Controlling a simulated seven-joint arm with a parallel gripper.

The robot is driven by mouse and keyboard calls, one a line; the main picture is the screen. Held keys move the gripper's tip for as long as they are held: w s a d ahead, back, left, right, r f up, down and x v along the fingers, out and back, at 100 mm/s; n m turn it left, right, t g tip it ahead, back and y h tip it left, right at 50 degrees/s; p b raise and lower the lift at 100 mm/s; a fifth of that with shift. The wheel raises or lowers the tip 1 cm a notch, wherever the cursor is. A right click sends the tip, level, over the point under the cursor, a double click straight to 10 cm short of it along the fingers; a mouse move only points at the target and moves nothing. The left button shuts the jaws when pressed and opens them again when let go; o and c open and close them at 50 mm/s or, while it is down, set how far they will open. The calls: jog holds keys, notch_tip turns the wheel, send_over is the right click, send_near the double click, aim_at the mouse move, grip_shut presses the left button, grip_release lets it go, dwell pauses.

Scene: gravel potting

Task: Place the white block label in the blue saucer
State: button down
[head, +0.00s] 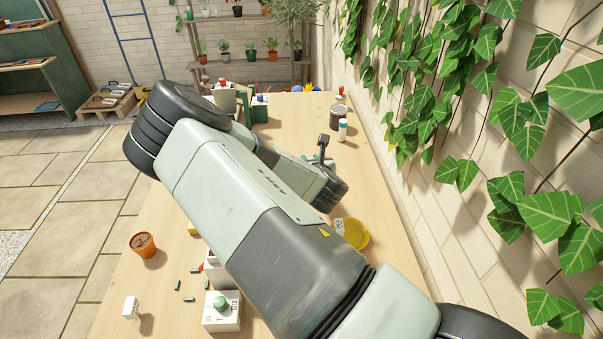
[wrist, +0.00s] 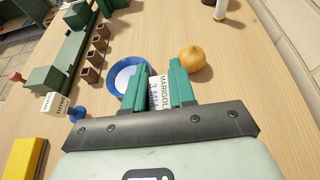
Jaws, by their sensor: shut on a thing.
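A white block label (wrist: 159,95) with printed text, reading "MARIGOLD" as far as I can make out, stands between the green fingers of my gripper (wrist: 161,68) in the wrist view. My gripper is shut on it. The blue saucer (wrist: 111,84) lies just beyond and left of the fingers, partly hidden by the left finger. Its rim is blue and its middle looks pale. The label appears at the saucer's right side; its height above the table cannot be told. In the head view my arm hides the saucer and the held label.
An onion-like orange ball (wrist: 193,58) sits close right of the fingers. Small brown pots (wrist: 91,74) and green boxes (wrist: 48,78) stand left. Another white label (wrist: 54,103) is at lower left. A yellow saucer (head: 357,234) and terracotta pot (head: 143,244) show in the head view.

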jog(key=w+a+r+n+g+y, duration=0.1)
jog(key=w+a+n+g+y, duration=0.3)
jog(key=w+a+n+y, duration=0.55)
jog(key=shift+m+h, duration=0.45)
jog(key=shift+m, duration=0.2)
jog(key=f, duration=0.3)
jog(key=w+f, duration=0.1)
jog(key=f, duration=0.5)
jog(key=shift+w+a, duration=0.2)
jog(key=shift+a, duration=0.2)
jog(key=shift+f, duration=0.1)
jog(key=c, duration=0.9)
grip_release()
jog(key=shift+c, duration=0.2)
